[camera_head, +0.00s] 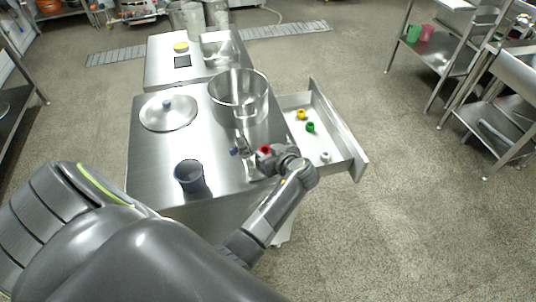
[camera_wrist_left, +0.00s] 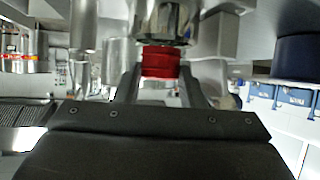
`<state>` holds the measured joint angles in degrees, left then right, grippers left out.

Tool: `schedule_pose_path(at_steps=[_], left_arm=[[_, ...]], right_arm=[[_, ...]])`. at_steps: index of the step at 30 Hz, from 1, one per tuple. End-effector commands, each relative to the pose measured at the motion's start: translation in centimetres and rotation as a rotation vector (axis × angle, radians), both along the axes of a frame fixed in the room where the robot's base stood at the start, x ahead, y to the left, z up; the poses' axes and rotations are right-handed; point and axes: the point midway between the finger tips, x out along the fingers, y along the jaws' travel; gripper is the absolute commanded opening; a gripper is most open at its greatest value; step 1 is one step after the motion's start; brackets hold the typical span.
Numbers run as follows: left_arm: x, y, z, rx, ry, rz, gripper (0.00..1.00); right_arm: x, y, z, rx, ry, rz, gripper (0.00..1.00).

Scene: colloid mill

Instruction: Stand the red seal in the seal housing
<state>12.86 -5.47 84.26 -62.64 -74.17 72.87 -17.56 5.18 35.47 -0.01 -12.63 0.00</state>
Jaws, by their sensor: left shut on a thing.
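The red seal (camera_head: 265,149) is a small red ring-like piece held between the fingers of my left gripper (camera_head: 268,153). It also shows as a short red cylinder (camera_wrist_left: 160,62) between the two fingers in the left wrist view. A shiny metal cylinder (camera_wrist_left: 162,22) stands right above or behind the seal in that view; I cannot tell if they touch. In the head view a small metal fitting (camera_head: 243,143) with a blue part stands just left of the gripper. I cannot tell for sure which is the seal housing. My right gripper is not in view.
An open drawer (camera_head: 345,140) at the table's right holds a yellow piece (camera_head: 301,115), a green piece (camera_head: 310,127) and a white piece (camera_head: 325,157). A large steel pot (camera_head: 239,88), a lid (camera_head: 168,112) and a dark blue cup (camera_head: 188,176) stand on the steel table (camera_head: 150,165).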

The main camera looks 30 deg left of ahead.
Motion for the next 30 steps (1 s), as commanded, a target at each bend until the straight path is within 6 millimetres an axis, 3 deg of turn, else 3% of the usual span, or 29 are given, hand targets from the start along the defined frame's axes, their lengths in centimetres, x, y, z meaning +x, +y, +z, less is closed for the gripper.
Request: schedule_pose_path(at_steps=[6, 13, 14, 16, 30], left_arm=[[0.0, 0.0, -1.5, 0.000, 0.000, -0.001, 0.14], [0.0, 0.0, -1.6, -0.001, -0.001, 0.000, 0.14], [0.0, 0.0, -1.6, -0.001, -0.001, 0.000, 0.38], [0.0, 0.0, -1.6, -0.001, -0.001, 0.000, 0.45], [0.2, 0.1, -1.0, 0.000, -0.001, -0.003, 0.45]], right_arm=[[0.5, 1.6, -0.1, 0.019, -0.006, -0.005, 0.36], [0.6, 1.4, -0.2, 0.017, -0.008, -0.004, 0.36], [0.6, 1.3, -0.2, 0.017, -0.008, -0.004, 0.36], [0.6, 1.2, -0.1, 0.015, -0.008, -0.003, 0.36], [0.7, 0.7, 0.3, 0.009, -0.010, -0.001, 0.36]])
